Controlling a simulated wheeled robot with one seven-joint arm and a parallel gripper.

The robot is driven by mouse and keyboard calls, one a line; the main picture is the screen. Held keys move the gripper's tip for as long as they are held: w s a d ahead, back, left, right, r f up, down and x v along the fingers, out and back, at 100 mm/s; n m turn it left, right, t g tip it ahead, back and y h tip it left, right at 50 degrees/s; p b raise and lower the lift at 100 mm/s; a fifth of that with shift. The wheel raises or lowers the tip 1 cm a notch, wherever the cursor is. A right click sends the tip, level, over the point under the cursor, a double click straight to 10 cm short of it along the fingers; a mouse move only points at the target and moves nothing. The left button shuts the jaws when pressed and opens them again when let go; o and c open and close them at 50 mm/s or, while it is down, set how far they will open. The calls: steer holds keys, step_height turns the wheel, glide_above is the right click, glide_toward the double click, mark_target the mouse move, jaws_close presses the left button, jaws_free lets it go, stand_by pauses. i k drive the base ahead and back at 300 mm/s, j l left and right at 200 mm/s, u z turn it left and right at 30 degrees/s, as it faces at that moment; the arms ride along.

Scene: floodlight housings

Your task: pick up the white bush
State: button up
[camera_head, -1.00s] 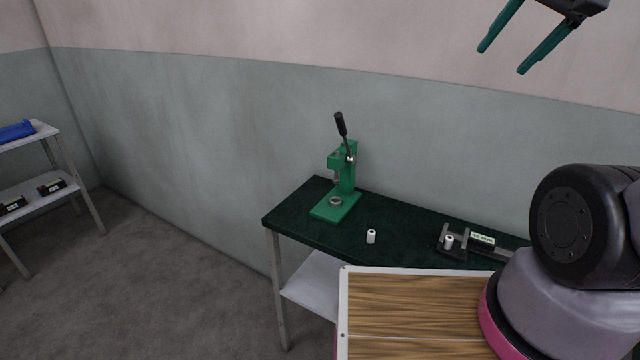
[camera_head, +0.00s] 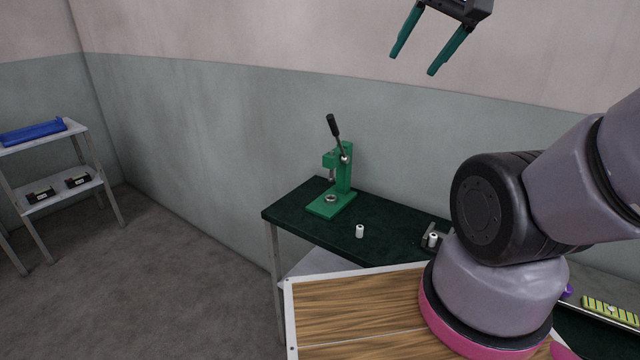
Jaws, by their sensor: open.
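A small white bush (camera_head: 360,231) stands upright on the dark green tabletop (camera_head: 290,215), in front of the green press. A second small white bush (camera_head: 433,240) sits in a dark fixture (camera_head: 426,236) farther right, which my arm partly hides. My gripper (camera_head: 411,64) is high at the top of the view, above the table and against the wall. Its two teal fingers are spread, with nothing between them. It is well apart from both bushes.
A green hand press (camera_head: 342,178) with a black lever stands at the table's back left. A yellow-green level-like item (camera_head: 610,311) lies at the far right. A grey shelf rack (camera_head: 62,193) holds a blue tray (camera_head: 32,132) at left. The floor between is clear.

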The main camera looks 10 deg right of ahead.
mark_target(433, 237)
steer(key=j+z, duration=0.15)
steer(key=z, duration=0.3)
steer(key=j+z, duration=0.2)
steer(key=z, duration=0.3)
steer(key=k+l+z, duration=0.25)
steer(key=z, duration=0.15)
